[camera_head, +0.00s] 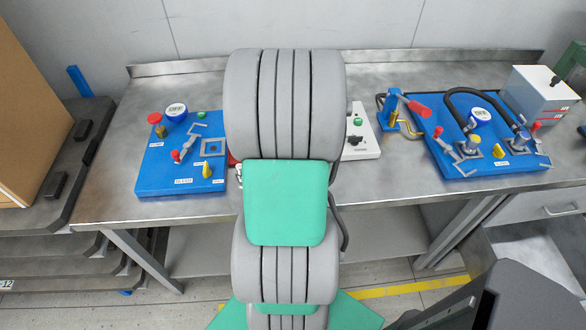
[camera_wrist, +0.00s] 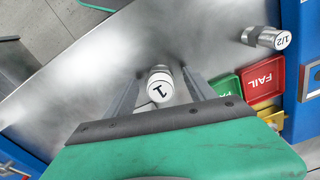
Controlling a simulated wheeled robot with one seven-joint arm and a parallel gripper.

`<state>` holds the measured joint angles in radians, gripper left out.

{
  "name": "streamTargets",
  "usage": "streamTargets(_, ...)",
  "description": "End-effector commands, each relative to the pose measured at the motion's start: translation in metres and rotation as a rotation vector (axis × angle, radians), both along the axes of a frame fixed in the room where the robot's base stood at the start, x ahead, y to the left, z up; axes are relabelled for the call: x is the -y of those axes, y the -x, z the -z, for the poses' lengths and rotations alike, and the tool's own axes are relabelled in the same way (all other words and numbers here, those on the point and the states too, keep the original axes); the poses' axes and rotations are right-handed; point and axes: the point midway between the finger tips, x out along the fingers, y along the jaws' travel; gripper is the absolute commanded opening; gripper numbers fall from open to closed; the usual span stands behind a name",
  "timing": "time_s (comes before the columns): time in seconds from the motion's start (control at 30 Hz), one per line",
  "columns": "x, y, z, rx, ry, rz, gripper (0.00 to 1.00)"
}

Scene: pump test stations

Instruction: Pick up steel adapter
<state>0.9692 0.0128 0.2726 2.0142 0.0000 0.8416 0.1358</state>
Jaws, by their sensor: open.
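In the wrist view, a short steel cylinder with a white top marked "1" (camera_wrist: 158,86) stands on the metal table between the fingers of my gripper (camera_wrist: 160,78). The gripper is open, with one finger on each side of the cylinder and visible gaps; I cannot tell how low the fingertips are. A second steel cylinder, marked "1/2" (camera_wrist: 267,38), lies or stands tilted in the view at the upper right, outside the fingers. In the head view my arm hides the gripper and both cylinders.
A red FAIL tray (camera_wrist: 263,78) and a green tray (camera_wrist: 228,90) sit right of the gripper. In the head view, blue test stations stand left (camera_head: 160,183) and right (camera_head: 440,160) on the steel workbench (camera_head: 400,184). A white control box (camera_head: 362,150) shows behind my arm.

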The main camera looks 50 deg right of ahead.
Motion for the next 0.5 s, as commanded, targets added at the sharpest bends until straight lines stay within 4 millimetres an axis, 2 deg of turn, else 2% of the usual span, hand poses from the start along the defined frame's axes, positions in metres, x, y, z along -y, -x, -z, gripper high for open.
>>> streamTargets(0.13, -0.0002, -0.0001, -0.0002, 0.0, 0.0, -0.001, 0.62)
streamTargets(0.5, -0.0003, -0.0001, -0.0005, 0.0, 0.0, -0.001, 0.32)
